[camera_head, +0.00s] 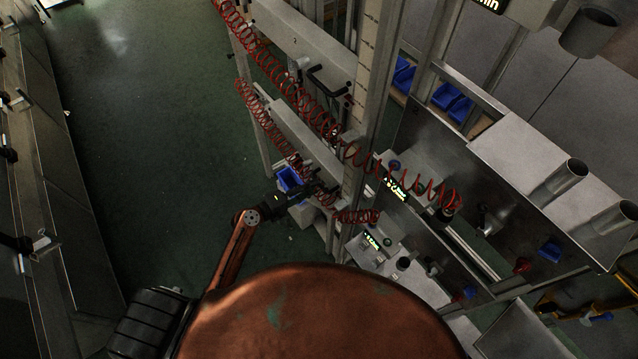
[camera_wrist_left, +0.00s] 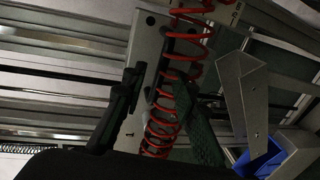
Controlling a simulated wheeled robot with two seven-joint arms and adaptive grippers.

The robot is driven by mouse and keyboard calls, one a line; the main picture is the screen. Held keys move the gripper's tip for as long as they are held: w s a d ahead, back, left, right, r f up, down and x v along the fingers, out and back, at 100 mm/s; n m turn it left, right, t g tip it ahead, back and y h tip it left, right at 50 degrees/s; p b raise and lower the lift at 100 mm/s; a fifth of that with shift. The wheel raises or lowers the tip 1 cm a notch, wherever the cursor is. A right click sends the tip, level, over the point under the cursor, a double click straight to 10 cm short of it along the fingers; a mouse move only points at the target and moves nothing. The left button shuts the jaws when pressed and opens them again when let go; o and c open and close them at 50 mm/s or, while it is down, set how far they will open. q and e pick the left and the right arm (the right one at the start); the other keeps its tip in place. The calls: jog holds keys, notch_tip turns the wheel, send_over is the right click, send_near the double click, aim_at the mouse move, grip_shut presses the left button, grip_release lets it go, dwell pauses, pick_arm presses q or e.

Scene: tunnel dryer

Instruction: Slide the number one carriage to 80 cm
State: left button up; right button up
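Two long grey carriage plates hang along the frame in the head view. The upper plate (camera_head: 300,35) has a black bar handle (camera_head: 326,80) at its lower end; the lower plate (camera_head: 305,138) runs down towards my left gripper (camera_head: 316,189). No number on either plate can be read with certainty. In the left wrist view a grey plate (camera_wrist_left: 146,55) with a dark handle lies behind a red coiled hose (camera_wrist_left: 160,130). My left gripper's dark fingers stand apart on either side of the hose and handle. Contact cannot be told. My right gripper is not in view.
Red coiled hoses (camera_head: 262,60) hang across the frame. A marked upright post (camera_head: 365,60) stands beside the plates. A small lit display (camera_head: 397,190) is too blurred to read. A blue bin (camera_head: 289,179) is close to my left gripper. Green floor (camera_head: 150,120) is clear at left.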

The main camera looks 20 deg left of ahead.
pick_arm(q)
jog(key=shift+x, duration=2.05)
jog(key=shift+c, duration=0.4)
grip_shut()
